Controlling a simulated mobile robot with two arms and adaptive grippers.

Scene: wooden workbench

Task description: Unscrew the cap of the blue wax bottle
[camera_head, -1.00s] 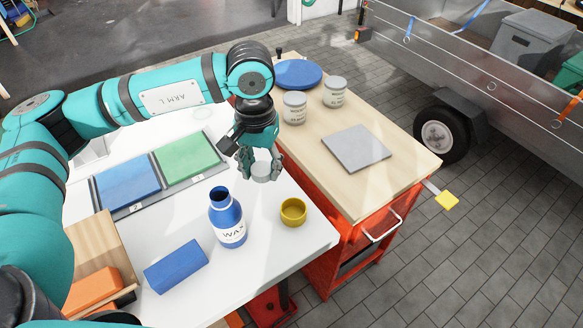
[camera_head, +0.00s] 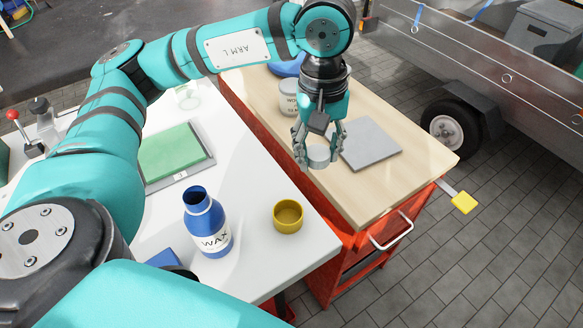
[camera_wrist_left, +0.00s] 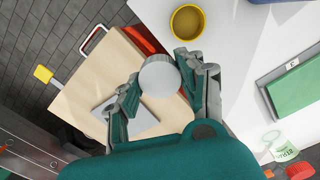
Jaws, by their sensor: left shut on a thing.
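The blue wax bottle (camera_head: 207,228) stands upright on the white table in the head view, its dark mouth open with no cap on it. My left gripper (camera_head: 318,154) is shut on a round light-grey cap (camera_head: 318,158), held to the right of the bottle and apart from it, in the air by the wooden worktop's near edge. In the left wrist view the cap (camera_wrist_left: 160,77) sits between the two fingertips of my left gripper (camera_wrist_left: 158,76). My right gripper does not show.
A yellow cup (camera_head: 288,217) stands on the white table (camera_head: 258,262) right of the bottle. The wooden worktop (camera_head: 415,170) carries a grey square plate (camera_head: 372,146), a grey tin (camera_head: 288,98) and a blue round thing. A green pad (camera_head: 172,153) lies at left.

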